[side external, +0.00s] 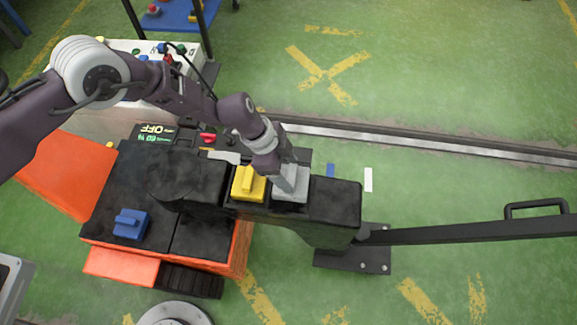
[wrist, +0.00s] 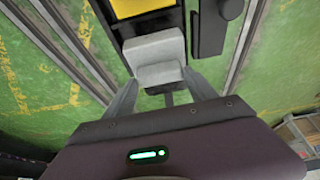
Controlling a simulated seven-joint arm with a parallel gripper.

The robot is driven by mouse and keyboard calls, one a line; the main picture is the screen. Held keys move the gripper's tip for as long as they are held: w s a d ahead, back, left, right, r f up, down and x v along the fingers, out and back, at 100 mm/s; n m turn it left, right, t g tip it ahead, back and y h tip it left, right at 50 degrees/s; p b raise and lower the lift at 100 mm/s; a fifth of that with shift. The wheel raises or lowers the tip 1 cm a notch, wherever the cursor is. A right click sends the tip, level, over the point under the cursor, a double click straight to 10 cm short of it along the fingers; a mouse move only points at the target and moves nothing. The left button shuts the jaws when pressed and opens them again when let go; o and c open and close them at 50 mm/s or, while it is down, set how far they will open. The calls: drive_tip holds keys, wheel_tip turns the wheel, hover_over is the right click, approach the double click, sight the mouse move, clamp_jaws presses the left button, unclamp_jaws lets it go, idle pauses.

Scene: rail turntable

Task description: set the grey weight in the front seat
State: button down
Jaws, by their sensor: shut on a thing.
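The grey weight (side external: 291,193) is a block with a raised grip, at the right end of the black beam, right beside the yellow weight (side external: 247,184). My gripper (side external: 287,174) is above it, shut on its grip. In the wrist view the grey weight (wrist: 155,50) lies between the fingers of my gripper (wrist: 163,88), with the yellow weight (wrist: 140,8) just beyond it. The weight is at the beam's top, in or just over the seat there. The seat floor is hidden, so I cannot tell whether the weight rests fully.
A blue weight (side external: 130,224) sits on the black deck of the orange machine (side external: 70,175). A long dark bar (side external: 470,231) with a handle runs right from the beam. A steel rail (side external: 430,142) crosses the green floor behind. The floor at upper right is clear.

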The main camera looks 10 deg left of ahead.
sight(288, 178)
drive_tip(key=shift+f, duration=2.05)
drive_tip(key=shift+f, duration=0.1)
drive_tip(key=shift+c, duration=1.4)
unclamp_jaws()
drive_tip(key=v, duration=1.2)
drive_tip(key=shift+a, duration=0.1)
